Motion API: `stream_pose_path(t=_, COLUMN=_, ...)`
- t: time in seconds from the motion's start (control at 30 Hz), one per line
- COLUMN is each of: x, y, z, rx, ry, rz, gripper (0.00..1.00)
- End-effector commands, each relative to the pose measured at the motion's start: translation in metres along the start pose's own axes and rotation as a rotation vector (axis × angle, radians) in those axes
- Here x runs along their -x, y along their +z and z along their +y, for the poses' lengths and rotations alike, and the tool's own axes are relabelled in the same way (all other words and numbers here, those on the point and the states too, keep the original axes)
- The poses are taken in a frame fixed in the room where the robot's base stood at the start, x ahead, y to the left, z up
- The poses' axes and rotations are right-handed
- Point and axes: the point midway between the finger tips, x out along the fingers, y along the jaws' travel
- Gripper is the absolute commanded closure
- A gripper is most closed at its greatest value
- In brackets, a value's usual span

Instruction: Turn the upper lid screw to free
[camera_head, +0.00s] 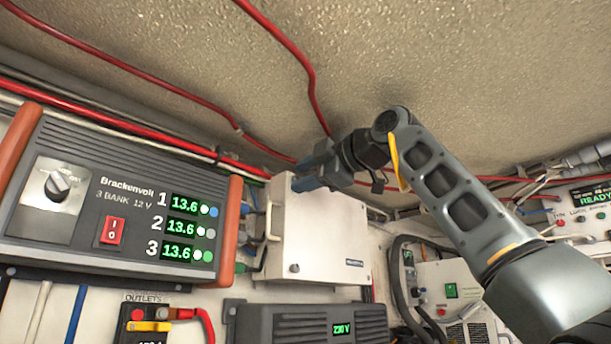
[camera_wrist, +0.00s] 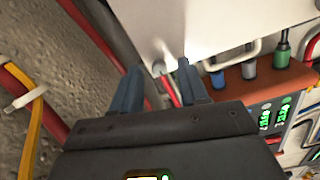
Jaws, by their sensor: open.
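A white box with a flat lid (camera_head: 330,235) is mounted on the wall in the middle of the head view. Its lower lid screw (camera_head: 293,268) shows near the lid's lower left corner. The upper lid screw is hidden behind my gripper (camera_head: 312,168) in the head view. In the wrist view, a small round screw head (camera_wrist: 158,68) shows at the lid's edge (camera_wrist: 200,25), between my gripper's two blue fingertips (camera_wrist: 160,73). The fingers are open, one on each side of it. I cannot tell whether they touch it.
A charger panel (camera_head: 120,195) with red end caps stands left of the box. A dark unit (camera_head: 300,325) sits below it. Red cables (camera_head: 290,45) run along the ceiling close to my gripper. Hoses and a white unit (camera_head: 455,290) are at right.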

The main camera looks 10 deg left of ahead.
Motion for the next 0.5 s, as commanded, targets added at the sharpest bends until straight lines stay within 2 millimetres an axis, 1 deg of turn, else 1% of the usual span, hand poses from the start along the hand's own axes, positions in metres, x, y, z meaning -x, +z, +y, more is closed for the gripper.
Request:
stream_pose_path(t=0.13, x=0.017, y=0.002, z=-0.002, rx=0.002, ry=0.003, rz=-0.001, gripper=0.56)
stream_pose_path(t=0.4, x=0.060, y=0.001, z=-0.002, rx=0.001, ry=0.002, rz=-0.001, gripper=0.56)
stream_pose_path(t=0.5, x=0.070, y=0.001, z=-0.002, rx=0.001, ry=0.001, rz=0.000, gripper=0.56)
